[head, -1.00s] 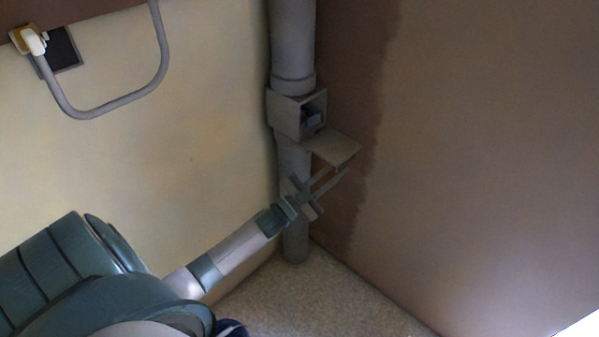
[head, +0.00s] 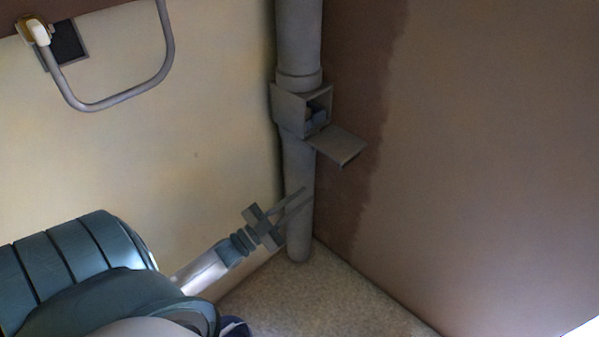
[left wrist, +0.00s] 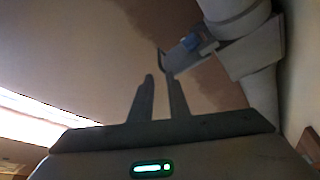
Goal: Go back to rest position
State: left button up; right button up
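My left gripper (head: 308,194) is in front of the lower part of the grey pipe (head: 298,170), below the small box on it. Its two fingers are apart with nothing between them; the gap also shows in the left wrist view (left wrist: 160,78). The grey box (head: 289,111) on the pipe has its flap (head: 340,146) hanging open, and something bluish (head: 318,119) sits inside. The gripper is clear of the flap. In the left wrist view the box (left wrist: 252,52) is at upper right. My right gripper is not in view.
A pale wall (head: 150,150) with a bent grey rail (head: 115,101) is at left. A brown wall (head: 480,150) with a darker patch is at right. Speckled floor (head: 310,300) shows below. Space left of the pipe looks free.

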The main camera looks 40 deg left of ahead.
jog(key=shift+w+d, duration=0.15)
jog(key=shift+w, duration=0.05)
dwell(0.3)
